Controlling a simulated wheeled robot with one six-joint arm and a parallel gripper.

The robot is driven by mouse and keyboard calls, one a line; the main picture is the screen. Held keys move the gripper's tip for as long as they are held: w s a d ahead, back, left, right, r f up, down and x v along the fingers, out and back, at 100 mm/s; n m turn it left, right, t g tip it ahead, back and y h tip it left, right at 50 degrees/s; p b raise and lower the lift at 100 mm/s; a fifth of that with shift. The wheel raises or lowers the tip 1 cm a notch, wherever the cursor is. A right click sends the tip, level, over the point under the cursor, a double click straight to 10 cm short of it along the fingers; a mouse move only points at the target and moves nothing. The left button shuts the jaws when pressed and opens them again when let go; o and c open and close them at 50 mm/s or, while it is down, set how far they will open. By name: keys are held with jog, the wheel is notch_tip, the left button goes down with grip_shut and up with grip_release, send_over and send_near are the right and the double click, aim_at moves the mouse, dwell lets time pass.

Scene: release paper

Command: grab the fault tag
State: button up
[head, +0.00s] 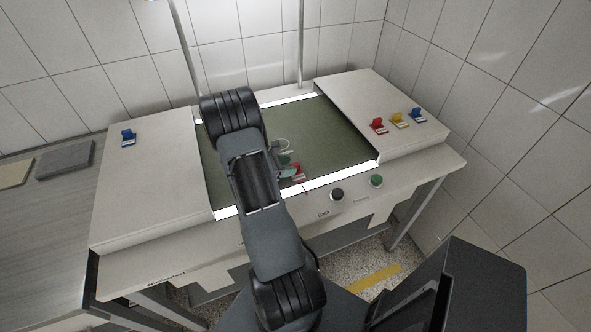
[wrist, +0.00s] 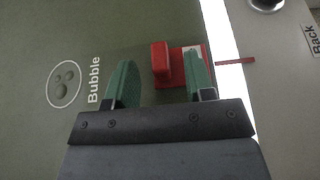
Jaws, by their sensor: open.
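A red tag (wrist: 162,65) with a raised block and a small white label lies on the green surface, close to its lit white edge. It also shows in the head view (head: 298,173), partly behind my gripper (head: 286,161). In the wrist view my gripper (wrist: 158,66) is open, with two green fingers. The raised red block shows between the fingertips, nearer the right finger, which covers part of the tag's base. I cannot tell how far above the tag the fingers are.
Red (head: 378,125), yellow (head: 399,120) and blue (head: 417,115) tags stand on the right white panel. Another blue tag (head: 128,138) is on the left panel. The green surface (head: 335,135) is printed "Bubble" beside a circle. Black (head: 337,194) and green (head: 376,181) knobs line the front.

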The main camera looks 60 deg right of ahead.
grip_shut()
dwell(0.4)
jog(key=shift+r, duration=0.15)
